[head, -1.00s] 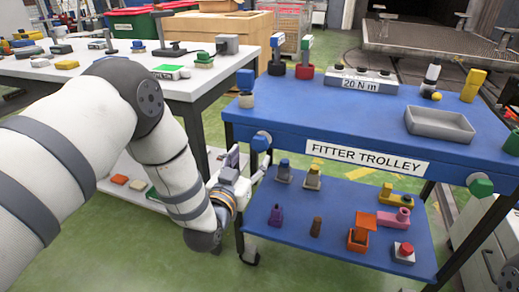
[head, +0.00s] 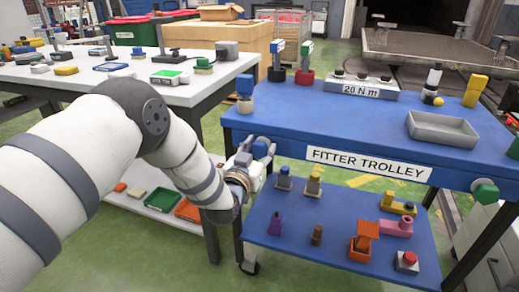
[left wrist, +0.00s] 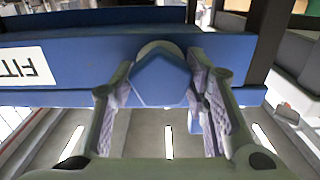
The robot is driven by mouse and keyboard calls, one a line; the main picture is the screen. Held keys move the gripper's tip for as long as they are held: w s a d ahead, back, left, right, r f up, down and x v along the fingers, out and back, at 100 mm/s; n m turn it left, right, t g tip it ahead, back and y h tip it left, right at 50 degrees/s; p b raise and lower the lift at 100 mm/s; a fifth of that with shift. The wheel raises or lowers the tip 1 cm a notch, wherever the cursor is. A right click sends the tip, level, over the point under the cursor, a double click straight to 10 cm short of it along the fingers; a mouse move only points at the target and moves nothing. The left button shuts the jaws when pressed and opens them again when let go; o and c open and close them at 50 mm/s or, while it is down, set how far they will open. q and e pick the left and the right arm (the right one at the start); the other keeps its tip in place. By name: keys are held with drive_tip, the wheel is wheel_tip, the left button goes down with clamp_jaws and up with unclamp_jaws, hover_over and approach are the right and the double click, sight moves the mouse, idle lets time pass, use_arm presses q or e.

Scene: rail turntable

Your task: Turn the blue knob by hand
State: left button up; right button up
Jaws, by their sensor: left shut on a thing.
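The blue knob (head: 262,148) sits on the front edge of the blue trolley (head: 330,135), near its left corner. In the left wrist view the knob (left wrist: 160,80) shows as a blue faceted head between the two fingers. My left gripper (head: 254,153) is at the knob, reaching it from the front left, and is shut on it. In the left wrist view the fingers (left wrist: 160,98) lie along the knob's two sides. The fingers hide part of the knob in the head view. My right gripper is not in view.
A green knob (head: 485,192) sits at the trolley's right front. The lower shelf (head: 340,240) holds several small fixtures under the left gripper's right side. A white table (head: 200,90) with several blocks stands at the left. A grey tray (head: 441,128) is on the trolley top.

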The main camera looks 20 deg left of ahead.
use_arm(q)
drive_tip(key=shift+d+r+m, duration=0.1)
drive_tip(key=shift+r+m, duration=0.15)
drive_tip(key=shift+m, duration=0.55)
drive_tip(key=shift+m+p, duration=0.45)
drive_tip(key=shift+m, duration=0.35)
drive_tip(key=shift+f+m, duration=0.25)
drive_tip(key=shift+m, duration=0.65)
drive_tip(key=o, duration=1)
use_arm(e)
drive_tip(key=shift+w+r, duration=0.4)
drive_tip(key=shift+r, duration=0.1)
use_arm(q)
drive_tip(key=s, duration=1.2)
drive_tip(key=shift+a, duration=0.25)
